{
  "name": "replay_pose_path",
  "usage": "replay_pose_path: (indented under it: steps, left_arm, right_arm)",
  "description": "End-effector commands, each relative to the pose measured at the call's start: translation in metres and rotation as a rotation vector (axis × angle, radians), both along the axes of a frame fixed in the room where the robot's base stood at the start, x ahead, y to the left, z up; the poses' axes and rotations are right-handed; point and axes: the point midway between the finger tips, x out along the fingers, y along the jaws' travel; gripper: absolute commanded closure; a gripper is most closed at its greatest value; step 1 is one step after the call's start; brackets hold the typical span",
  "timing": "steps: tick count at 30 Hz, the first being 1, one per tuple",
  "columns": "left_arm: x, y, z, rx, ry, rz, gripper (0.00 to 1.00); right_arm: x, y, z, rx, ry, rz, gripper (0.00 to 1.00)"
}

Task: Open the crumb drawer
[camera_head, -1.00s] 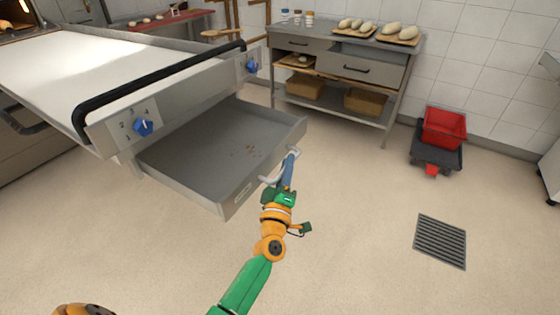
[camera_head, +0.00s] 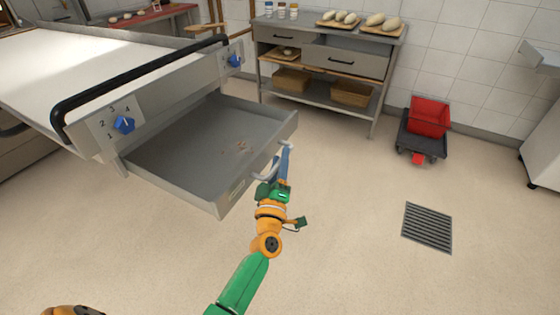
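The fingers hide part of the handle, and the exact grip is small in view.
The oven front has blue knobs (camera_head: 124,124) and a black rail (camera_head: 140,78). A metal worktable (camera_head: 330,62) with dough pieces stands behind. A red bin (camera_head: 429,116) sits on a dark dolly to the right. A floor grate (camera_head: 428,228) lies in otherwise clear floor.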

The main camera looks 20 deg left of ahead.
Motion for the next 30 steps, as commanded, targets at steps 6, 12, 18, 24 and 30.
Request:
replay_pose_path:
  steps: [6, 12, 18, 24, 30]
  left_arm:
    - [-0.027, -0.007, -0.007, 0.000, 0.004, 0.000, 0.53]
    - [-0.061, -0.016, -0.015, -0.001, 0.002, 0.000, 0.53]
    - [-0.067, -0.019, -0.015, 0.000, 0.000, 0.000, 0.53]
    - [-0.067, -0.018, -0.015, 0.000, 0.000, 0.000, 0.53]
    - [-0.067, -0.034, -0.048, 0.085, 0.118, -0.064, 0.53]
  right_arm:
    - [0.000, -0.001, 0.001, -0.002, 0.000, 0.001, 0.50]
    - [0.000, -0.001, -0.002, -0.002, 0.000, 0.000, 0.50]
    - [0.000, -0.001, -0.002, -0.002, 0.000, 0.000, 0.50]
    - [0.000, -0.001, -0.002, -0.002, 0.000, 0.000, 0.50]
    - [0.000, -0.001, 0.005, -0.002, 0.000, 0.000, 0.50]
